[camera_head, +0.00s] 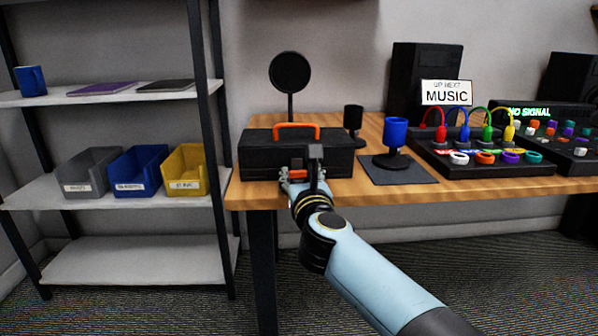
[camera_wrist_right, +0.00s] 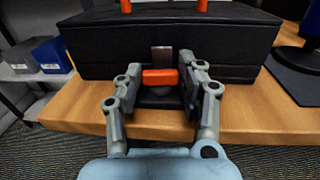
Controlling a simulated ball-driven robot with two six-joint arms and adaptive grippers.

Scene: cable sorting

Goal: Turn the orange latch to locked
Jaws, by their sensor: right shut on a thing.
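The orange latch (camera_wrist_right: 160,77) is a short bar on the front of the black case (camera_wrist_right: 110,48). It lies level across a grey upright plate in the right wrist view. The case (camera_head: 258,158) sits closed on the wooden table in the head view, its orange handle (camera_head: 297,125) raised on top. My right gripper (camera_wrist_right: 161,84) is at the front of the case, one finger on each side of the latch, and shut on it. My left gripper is not in view.
A blue cup-like thing (camera_head: 396,132) on a dark mat (camera_head: 388,176) stands right of the case. A mixer (camera_head: 490,168) with coloured cables is farther right. A shelf (camera_head: 130,195) with grey, blue and yellow bins stands left. The table's front edge (camera_head: 400,200) runs below the case.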

